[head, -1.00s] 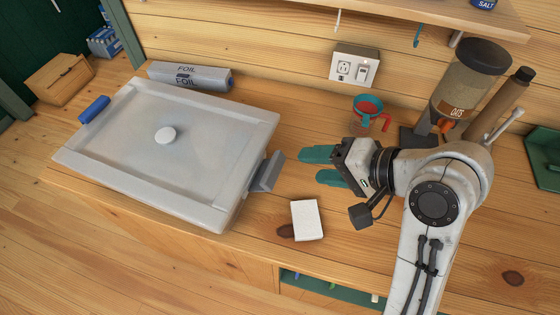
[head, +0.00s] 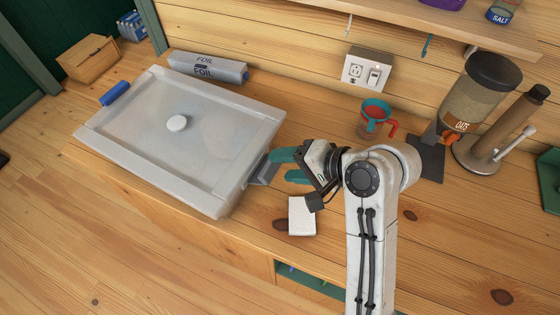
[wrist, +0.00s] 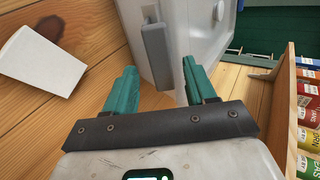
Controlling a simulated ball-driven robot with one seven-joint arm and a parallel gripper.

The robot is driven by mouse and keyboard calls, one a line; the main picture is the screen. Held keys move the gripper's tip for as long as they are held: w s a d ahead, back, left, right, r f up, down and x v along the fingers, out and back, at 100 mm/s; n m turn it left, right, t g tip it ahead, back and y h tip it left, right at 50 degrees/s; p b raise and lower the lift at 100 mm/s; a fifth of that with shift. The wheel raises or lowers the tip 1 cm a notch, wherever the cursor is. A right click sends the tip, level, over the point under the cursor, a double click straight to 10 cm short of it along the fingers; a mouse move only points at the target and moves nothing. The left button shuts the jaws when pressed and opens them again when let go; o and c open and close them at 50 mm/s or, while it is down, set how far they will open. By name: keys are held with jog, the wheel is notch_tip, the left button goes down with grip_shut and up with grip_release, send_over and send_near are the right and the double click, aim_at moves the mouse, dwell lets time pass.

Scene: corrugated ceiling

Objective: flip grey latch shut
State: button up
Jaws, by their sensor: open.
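The grey latch (head: 261,173) sits on the right end of a large pale lidded container (head: 222,196) and sticks outward from its wall. In the wrist view the grey latch (wrist: 157,55) shows as an upright flap against the white wall, ahead of and between my fingers. My gripper (head: 279,165) is open with teal fingers pointing left at the latch, close by it. In the wrist view my gripper (wrist: 157,78) has nothing between its fingers; whether a finger touches the latch I cannot tell.
A white block (head: 302,216) lies just in front of my gripper. A blue latch (head: 115,93) is on the container's far left end. A foil box (head: 208,67) lies behind it. A red and teal cup (head: 375,118) and an oats dispenser (head: 480,90) stand behind right.

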jog(key=shift+x, duration=1.25)
jog(key=shift+c, duration=0.2)
grip_shut()
jog(key=shift+a, duration=0.1)
